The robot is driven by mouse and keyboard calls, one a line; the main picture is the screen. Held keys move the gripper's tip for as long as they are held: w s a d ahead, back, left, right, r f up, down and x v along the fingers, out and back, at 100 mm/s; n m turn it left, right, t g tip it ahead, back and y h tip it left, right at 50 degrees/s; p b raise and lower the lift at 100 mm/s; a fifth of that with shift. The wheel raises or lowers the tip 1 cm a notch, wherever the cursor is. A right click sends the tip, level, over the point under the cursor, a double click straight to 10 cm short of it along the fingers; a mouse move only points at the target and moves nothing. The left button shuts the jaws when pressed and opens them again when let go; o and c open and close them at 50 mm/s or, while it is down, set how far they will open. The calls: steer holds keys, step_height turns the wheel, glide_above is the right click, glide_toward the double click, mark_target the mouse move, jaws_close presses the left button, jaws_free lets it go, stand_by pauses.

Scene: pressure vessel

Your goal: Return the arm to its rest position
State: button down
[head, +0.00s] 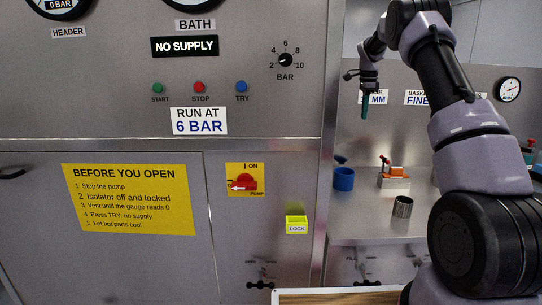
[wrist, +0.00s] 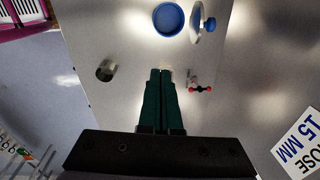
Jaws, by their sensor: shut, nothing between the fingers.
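My arm (head: 457,110) rises on the right of the head view and bends over at the top. My gripper (head: 365,112) hangs from it, fingers pointing down, above the steel bench and clear of it. In the wrist view the two dark green fingers (wrist: 161,78) lie together, shut with nothing between them. The bench shows below the fingers.
A blue cup (head: 344,180), an orange-topped device (head: 394,175) and a metal cylinder (head: 403,207) stand on the bench (head: 375,228). The panel cabinet (head: 260,100) is left of my arm. A gauge (head: 508,89) is on the back wall. A wooden-topped surface (head: 335,298) is low in front.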

steer(key=s+a+r+n+t+y, duration=0.1)
steer(key=s+a+r+n+t, duration=0.2)
steer(key=s+r, duration=0.65)
steer(key=s+a+r+n, duration=0.45)
steer(key=s+r, duration=0.25)
steer(key=s, duration=0.6)
steer(key=s+a+f+n+t, duration=0.1)
steer(key=s+n, duration=0.1)
steer(key=s, duration=0.6)
steer(key=s+a+f+n+t+y, duration=0.1)
steer(key=s+f+n, duration=0.1)
steer(key=s, duration=0.6)
steer(key=s+a+f+n+t, duration=0.1)
steer(key=s+a+f+n, duration=0.1)
steer(key=s, duration=0.7)
steer(key=shift+f+n, duration=0.15)
steer(key=shift+n, duration=0.6)
